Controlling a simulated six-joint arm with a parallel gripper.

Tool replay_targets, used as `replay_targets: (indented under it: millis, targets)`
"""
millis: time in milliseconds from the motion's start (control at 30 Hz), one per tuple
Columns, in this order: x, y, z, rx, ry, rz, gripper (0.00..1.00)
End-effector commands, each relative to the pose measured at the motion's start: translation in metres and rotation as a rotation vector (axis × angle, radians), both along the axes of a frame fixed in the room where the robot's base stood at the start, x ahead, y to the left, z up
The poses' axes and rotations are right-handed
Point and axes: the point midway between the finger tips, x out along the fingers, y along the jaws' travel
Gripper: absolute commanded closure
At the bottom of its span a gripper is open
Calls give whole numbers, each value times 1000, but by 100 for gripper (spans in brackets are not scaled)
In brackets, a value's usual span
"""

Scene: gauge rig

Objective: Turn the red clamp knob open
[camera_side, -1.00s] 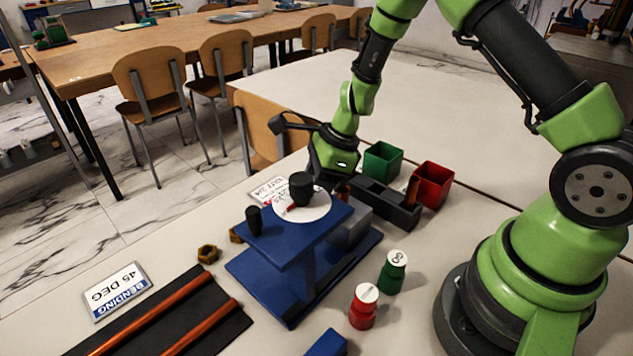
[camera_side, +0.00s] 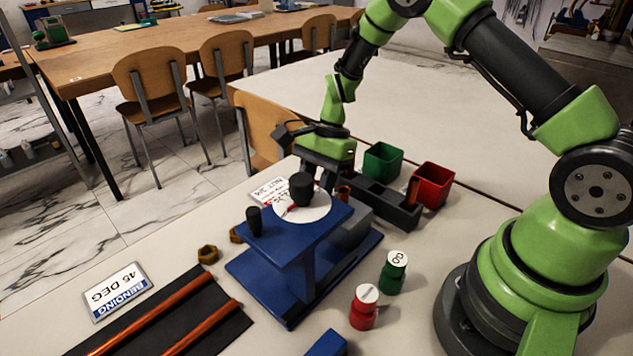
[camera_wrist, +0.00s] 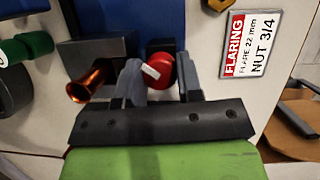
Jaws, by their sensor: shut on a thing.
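The red clamp knob (camera_wrist: 160,72) is a round red knob with a white mark, seen in the wrist view at the end of a dark shaft. My gripper (camera_wrist: 160,75) has one grey finger on each side of it and is shut on it. In the side view my gripper (camera_side: 322,180) points down just behind the blue stand (camera_side: 290,250). The knob is hidden there behind the stand and its dial.
A flared copper tube (camera_wrist: 88,85) sticks out of a dark block close to the left finger. A white dial with a black knob (camera_side: 302,188) tops the stand. A dark rack (camera_side: 385,205), green bin (camera_side: 382,160) and red bin (camera_side: 433,185) stand to the right.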

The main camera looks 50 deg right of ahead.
Motion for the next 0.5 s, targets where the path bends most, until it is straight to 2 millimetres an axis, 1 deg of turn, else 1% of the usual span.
replay_targets:
  millis: [200,500]
  targets:
    - [1,0,1,0,0,208,90]
    - [2,1,1,0,1,467,90]
